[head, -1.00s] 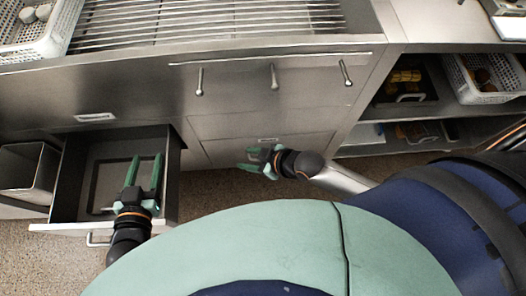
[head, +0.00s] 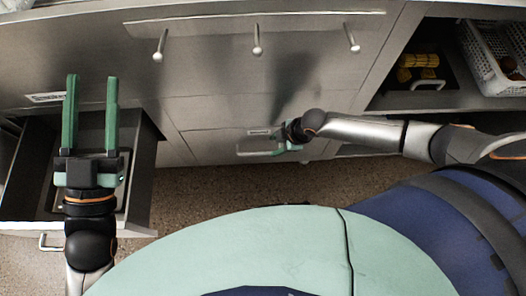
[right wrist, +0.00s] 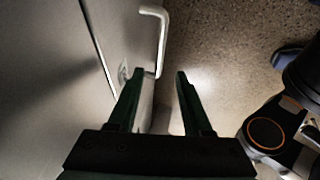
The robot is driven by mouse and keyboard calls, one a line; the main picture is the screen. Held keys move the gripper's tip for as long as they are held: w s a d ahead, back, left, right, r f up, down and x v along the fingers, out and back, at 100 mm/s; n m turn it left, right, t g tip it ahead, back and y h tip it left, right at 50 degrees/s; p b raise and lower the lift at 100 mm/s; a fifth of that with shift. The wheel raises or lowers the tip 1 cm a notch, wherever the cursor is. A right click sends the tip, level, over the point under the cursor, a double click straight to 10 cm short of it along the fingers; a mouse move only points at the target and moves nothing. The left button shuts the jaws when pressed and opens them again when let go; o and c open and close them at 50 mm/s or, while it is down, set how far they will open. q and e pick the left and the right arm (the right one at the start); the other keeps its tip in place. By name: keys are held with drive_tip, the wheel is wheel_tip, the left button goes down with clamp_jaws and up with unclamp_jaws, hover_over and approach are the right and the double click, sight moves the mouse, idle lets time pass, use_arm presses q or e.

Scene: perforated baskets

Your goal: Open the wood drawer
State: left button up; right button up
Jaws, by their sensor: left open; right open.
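No drawer front here looks clearly wooden; all look like grey metal. A closed drawer front (head: 212,146) sits low in the middle of the counter, with a pale bar handle (head: 250,153). My right gripper (head: 280,144) is open at the right end of this handle. In the right wrist view, the handle (right wrist: 162,35) reaches down to between the open fingertips (right wrist: 158,73), and I cannot tell whether they touch. A drawer (head: 143,165) at left stands pulled out, with its handle (head: 46,243) at the front. My left gripper (head: 91,80) is open and empty above it.
Several metal knobs (head: 257,40) stick out from the counter front above. An open shelf at right holds a white perforated basket (head: 490,58) and yellow items (head: 418,60). Bare speckled floor (head: 200,200) lies below the closed drawer.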

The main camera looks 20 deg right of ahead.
sight(261, 153)
drive_tip(key=b+x, duration=0.3)
drive_tip(key=x, duration=0.3)
drive_tip(key=b+x, duration=0.1)
drive_tip(key=x, duration=0.1)
drive_tip(key=shift+f, duration=0.3)
use_arm(q)
drive_tip(key=shift+s+d+r+m+h+b, duration=0.2)
drive_tip(key=shift+s+r+m+h, duration=0.3)
drive_tip(key=shift+s+m+h, duration=0.4)
drive_tip(key=shift+s+d+r+m+h+b, duration=0.2)
drive_tip(key=shift+s+r+m+h, duration=0.45)
drive_tip(key=shift+h, duration=0.5)
drive_tip(key=shift+s+d+r+m+h+b, duration=0.15)
drive_tip(key=shift+s+r+m+h, duration=0.3)
drive_tip(key=shift+s+h, duration=0.55)
use_arm(e)
drive_tip(key=shift+w+a+f, duration=0.25)
drive_tip(key=shift+a+f, duration=0.05)
drive_tip(key=shift+f, duration=0.25)
use_arm(q)
drive_tip(key=shift+w, duration=0.1)
use_arm(e)
clamp_jaws()
use_arm(q)
drive_tip(key=shift+f, duration=0.1)
